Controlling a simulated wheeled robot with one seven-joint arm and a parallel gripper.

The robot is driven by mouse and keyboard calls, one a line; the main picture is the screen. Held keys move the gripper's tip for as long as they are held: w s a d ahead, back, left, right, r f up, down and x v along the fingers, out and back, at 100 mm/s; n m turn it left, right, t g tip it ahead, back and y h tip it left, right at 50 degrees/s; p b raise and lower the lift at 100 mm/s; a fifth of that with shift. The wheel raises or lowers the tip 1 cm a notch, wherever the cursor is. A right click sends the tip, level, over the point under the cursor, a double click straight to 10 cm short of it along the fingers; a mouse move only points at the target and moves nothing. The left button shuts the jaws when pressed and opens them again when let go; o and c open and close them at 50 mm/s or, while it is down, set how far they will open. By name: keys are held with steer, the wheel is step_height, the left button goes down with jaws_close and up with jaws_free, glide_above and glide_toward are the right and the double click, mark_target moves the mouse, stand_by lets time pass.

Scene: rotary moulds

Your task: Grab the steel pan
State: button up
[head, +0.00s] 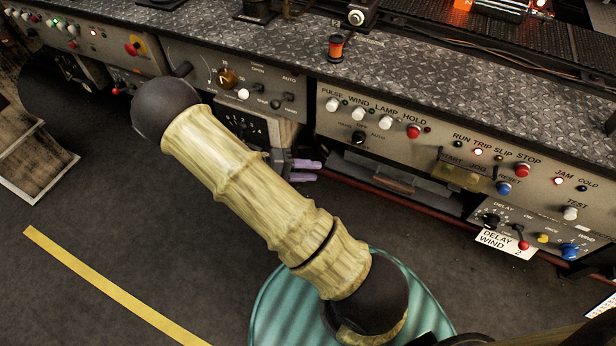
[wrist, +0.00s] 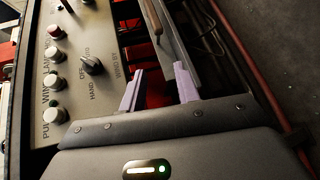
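The steel pan (head: 373,164) appears to be the grey, drawer-like metal piece in the recess below the console panel, with a brown handle (head: 394,183) on its front. In the wrist view, a grey metal edge (wrist: 178,42) and the brown handle (wrist: 154,16) show beyond the fingertips. My gripper (head: 319,170) has lavender fingers and is to the left of the pan in the head view, partly hidden behind my arm. In the wrist view my gripper (wrist: 158,70) is open, with a clear gap and nothing held between the fingers.
The console panel (head: 440,143) with knobs and buttons overhangs the recess. In the wrist view, knobs (wrist: 92,66) stand close to the left of my fingers. A red rail (head: 345,178) runs along the console's lower edge. The dark floor (head: 190,265) in front is mostly open.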

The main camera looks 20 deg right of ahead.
steer(key=shift+r, duration=0.1)
steer(key=b+x, duration=0.3)
steer(key=x, duration=1.4)
steer(key=shift+s+d, duration=0.1)
steer(key=shift+d, duration=0.15)
jaws_close()
